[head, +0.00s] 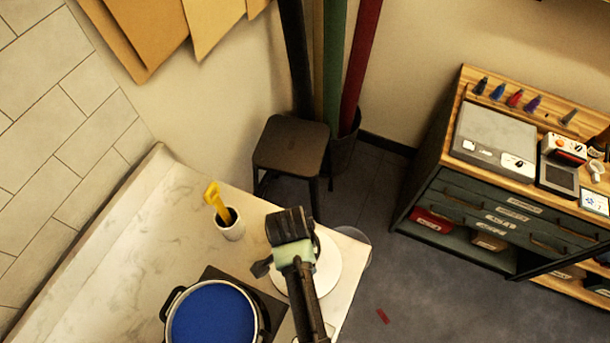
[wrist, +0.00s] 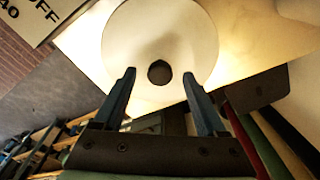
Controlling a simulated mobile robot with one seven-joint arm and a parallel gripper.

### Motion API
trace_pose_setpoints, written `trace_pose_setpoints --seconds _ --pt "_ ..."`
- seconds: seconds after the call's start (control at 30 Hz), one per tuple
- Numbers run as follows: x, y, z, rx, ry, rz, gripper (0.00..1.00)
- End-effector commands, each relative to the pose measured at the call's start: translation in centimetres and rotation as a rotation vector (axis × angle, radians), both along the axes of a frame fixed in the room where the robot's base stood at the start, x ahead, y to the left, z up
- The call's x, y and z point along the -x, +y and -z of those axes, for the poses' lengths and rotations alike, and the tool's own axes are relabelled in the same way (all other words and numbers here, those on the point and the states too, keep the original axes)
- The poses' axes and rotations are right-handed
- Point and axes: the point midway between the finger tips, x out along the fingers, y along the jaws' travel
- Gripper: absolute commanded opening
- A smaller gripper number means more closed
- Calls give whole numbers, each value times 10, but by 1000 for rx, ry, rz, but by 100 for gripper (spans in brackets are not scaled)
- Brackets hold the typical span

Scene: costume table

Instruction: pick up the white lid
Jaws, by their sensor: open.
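The white lid (wrist: 205,45) is a round disc with a dark knob (wrist: 159,72) at its centre. In the head view the lid (head: 326,272) lies on the pale counter near its right edge, partly covered by my arm. My gripper (wrist: 158,76) is open, with one finger on each side of the knob in the wrist view. Nothing is held between the fingers. I cannot tell whether the fingers touch the knob or how high they are above the lid. In the head view my arm's end hides the fingertips.
A pot with blue contents (head: 212,318) stands on a dark plate left of my arm. A white cup (head: 231,229) with a yellow utensil (head: 216,200) stands farther back. A dark stool (head: 291,145) stands beyond the counter (head: 150,235). The counter's left part is clear.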

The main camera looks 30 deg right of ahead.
Motion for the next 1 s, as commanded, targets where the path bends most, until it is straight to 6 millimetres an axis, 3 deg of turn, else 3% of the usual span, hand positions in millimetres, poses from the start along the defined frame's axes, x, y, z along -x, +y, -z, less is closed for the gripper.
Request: trace_pose_setpoints --seconds 0.2,0.43,0.83,1.0 --pt "1 -2 18 0 2 0 74" --pt "0 -2 19 0 0 0 74" --pt "1 -2 18 0 1 -1 2" --pt "1 -2 18 0 1 -1 0"
